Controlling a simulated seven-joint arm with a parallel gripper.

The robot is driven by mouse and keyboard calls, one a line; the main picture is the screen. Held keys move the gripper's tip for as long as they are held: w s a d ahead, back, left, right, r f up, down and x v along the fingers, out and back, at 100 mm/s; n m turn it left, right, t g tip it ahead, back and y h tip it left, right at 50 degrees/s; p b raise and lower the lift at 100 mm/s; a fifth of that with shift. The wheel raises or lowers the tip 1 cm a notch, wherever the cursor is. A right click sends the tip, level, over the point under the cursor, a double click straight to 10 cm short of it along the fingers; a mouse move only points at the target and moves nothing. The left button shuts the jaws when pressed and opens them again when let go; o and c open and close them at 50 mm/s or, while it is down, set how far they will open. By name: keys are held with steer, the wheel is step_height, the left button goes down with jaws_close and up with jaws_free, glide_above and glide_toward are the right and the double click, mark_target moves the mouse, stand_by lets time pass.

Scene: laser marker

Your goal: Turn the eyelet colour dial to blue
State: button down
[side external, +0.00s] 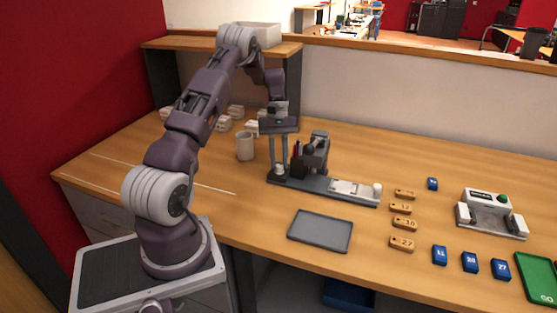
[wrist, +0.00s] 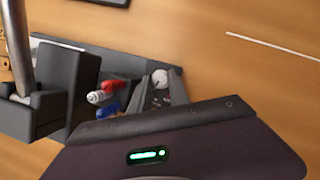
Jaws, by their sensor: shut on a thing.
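The laser marker (side external: 325,190) is a long dark base on the desk with a dark upright head. A small white round knob, which looks like the colour dial (side external: 279,170), sits at its left end; in the wrist view it shows (wrist: 160,77) between my fingertips. My gripper (side external: 279,166) points down and is shut on this dial. In the wrist view my fingers (wrist: 160,88) are seen from above. Beside them stand red (wrist: 109,86) and blue (wrist: 107,107) pieces with a whitish one. The fingers hide part of the dial, and I cannot tell its colour setting.
The marker's dark head (wrist: 75,88) stands close to my fingers. A grey tray (side external: 320,231) lies in front. Wooden tags (side external: 402,223), blue tags (side external: 470,262) and a white device (side external: 490,215) are to the right.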

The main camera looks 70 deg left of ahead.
steer(key=shift+m, duration=0.5)
steer(key=c, duration=1.3)
jaws_free()
steer(key=shift+o, duration=0.2)
